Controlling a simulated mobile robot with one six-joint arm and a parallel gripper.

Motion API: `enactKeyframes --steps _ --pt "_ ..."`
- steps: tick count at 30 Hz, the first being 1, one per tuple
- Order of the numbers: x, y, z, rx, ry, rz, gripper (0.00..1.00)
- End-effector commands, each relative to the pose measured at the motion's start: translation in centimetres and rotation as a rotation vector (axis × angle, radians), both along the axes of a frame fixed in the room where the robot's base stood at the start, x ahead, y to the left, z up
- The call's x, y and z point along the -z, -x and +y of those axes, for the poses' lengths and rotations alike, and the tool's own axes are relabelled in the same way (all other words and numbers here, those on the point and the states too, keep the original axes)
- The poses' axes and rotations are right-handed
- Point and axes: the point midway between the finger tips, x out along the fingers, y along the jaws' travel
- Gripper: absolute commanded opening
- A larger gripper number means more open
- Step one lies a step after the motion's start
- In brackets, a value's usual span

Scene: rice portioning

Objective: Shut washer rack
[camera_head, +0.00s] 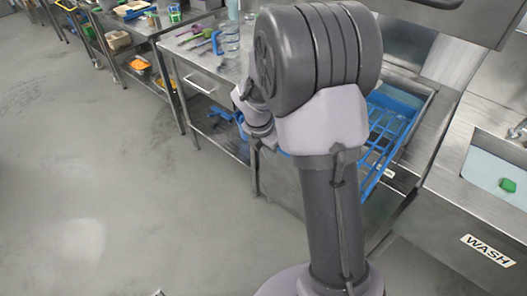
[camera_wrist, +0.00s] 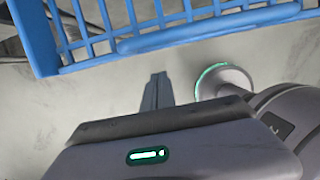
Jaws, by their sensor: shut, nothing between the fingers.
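The blue washer rack (camera_head: 378,160) shows in the head view to the right of my arm, partly hidden by it. It is a plastic grid that sticks out past the front of the steel washer opening. In the wrist view the rack (camera_wrist: 205,32) spans the top, with its thick front edge crossing the picture. My gripper (camera_wrist: 157,78) is shut and empty. Its fingertips point toward the rack's edge and appear just short of it, with floor showing around them. In the head view my gripper is hidden behind my arm.
A steel sink (camera_head: 492,165) marked WASH, with a green item in it, stands at the right. A steel table (camera_head: 200,62) with utensils and a clear jug (camera_head: 229,38) is at the back. Open grey floor (camera_head: 100,180) lies at the left.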

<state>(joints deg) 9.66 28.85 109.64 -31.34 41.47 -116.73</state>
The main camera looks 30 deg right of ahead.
Motion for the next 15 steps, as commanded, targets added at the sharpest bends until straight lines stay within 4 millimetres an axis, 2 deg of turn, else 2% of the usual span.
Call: enactKeyframes --steps 3,6,15 --pt "0.0 -0.6 -1.6 0.003 0.0 -0.002 0.0" --pt "-0.2 -0.9 -2.3 0.001 0.0 -0.002 0.0" --pt "-0.3 -1.0 -2.6 0.001 0.0 0.0 0.0"
